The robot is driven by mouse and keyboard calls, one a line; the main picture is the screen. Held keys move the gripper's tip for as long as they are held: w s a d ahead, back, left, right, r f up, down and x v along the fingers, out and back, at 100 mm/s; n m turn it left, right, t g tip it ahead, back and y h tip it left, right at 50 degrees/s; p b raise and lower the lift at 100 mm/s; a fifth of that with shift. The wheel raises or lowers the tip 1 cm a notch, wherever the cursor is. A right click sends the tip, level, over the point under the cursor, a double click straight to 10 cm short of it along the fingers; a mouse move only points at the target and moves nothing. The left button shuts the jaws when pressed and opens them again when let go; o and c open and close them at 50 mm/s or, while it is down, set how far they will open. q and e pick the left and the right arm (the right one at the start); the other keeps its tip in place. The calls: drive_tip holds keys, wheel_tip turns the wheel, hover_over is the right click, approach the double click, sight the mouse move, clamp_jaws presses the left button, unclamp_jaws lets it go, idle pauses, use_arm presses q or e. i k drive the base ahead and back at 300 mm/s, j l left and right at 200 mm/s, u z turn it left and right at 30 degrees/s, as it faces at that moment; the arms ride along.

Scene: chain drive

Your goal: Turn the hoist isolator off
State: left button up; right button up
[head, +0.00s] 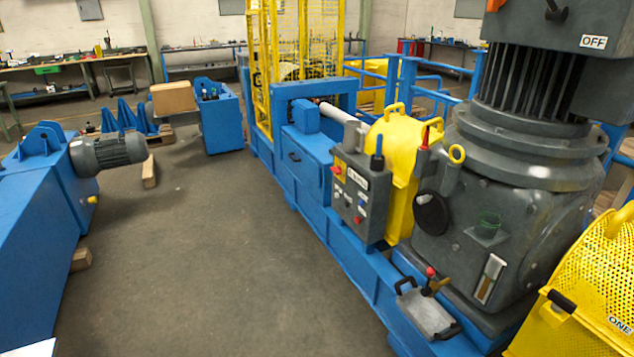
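No part labelled as the hoist isolator can be read. A grey box (560,32) at the top right, above the large grey motor (525,85), bears a white "OFF" label (593,42). A grey control panel (350,208) on the blue machine frame has red buttons, a blue-capped lever (377,163) and a white label too small to read. Neither of my grippers is in view.
Yellow guards (404,150) and a perforated yellow cover (600,275) flank the grey gearbox (540,230). A blue machine with a grey motor (108,153) stands at left. Workbenches (62,65) line the back wall.

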sight(337, 170)
drive_tip(key=i+j+z, duration=0.15)
drive_tip(key=i, duration=0.6)
drive_tip(key=i+j+z, duration=0.25)
drive_tip(key=i+j, duration=0.3)
drive_tip(key=i, duration=0.2)
drive_tip(key=i+j+z, duration=0.3)
drive_tip(key=i+j, duration=0.4)
drive_tip(key=i+j+z, duration=0.25)
drive_tip(key=i+j, duration=0.45)
drive_tip(key=j, duration=0.15)
